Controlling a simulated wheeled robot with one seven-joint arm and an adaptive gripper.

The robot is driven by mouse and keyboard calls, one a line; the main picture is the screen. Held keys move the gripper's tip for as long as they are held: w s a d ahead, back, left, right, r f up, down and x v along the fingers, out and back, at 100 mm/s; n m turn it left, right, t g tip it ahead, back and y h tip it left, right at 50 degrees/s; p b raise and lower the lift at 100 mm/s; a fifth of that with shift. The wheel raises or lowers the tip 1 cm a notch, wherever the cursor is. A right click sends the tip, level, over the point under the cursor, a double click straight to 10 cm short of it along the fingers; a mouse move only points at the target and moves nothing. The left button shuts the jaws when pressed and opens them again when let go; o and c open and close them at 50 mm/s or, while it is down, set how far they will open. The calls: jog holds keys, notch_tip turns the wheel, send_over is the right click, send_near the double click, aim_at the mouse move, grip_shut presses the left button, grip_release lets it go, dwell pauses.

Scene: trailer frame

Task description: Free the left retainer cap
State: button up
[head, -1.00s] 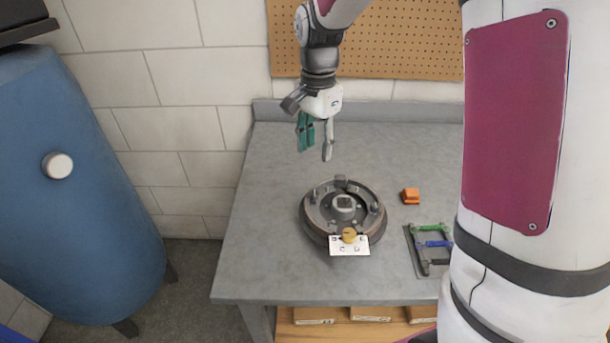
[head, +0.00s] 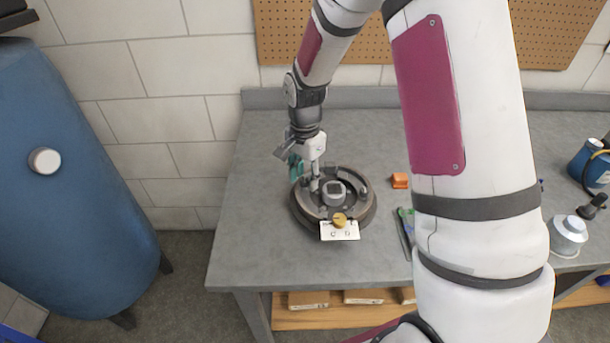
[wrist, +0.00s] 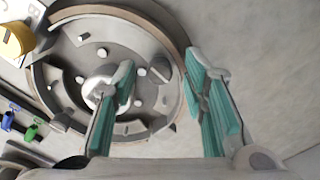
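The round brake assembly (head: 366,209) sits on the grey bench, with a silver hub (head: 334,190) in its middle. My gripper (head: 311,186) is low over the assembly's left side in the head view and covers part of it. In the wrist view my gripper (wrist: 160,66) is open, its teal-padded fingers apart. A small dark piece, seemingly the left retainer cap (wrist: 163,69), shows in the gap between the fingertips, near the rim. Nothing is visibly gripped. Whether the fingers touch the cap, I cannot tell.
A yellow knob (head: 339,219) and white lettered card (head: 340,232) are at the assembly's front. A white-topped container (head: 568,234) stands far right. The bench's left side is clear.

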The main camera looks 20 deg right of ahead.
grip_shut()
jog(key=shift+n, duration=0.4)
jog(key=n, duration=0.3)
jog(key=shift+n, duration=0.4)
jog(key=n, duration=0.4)
jog(key=shift+n, duration=0.3)
jog(key=n, duration=0.4)
jog(key=shift+p, duration=0.3)
jog(key=shift+n, duration=2.2)
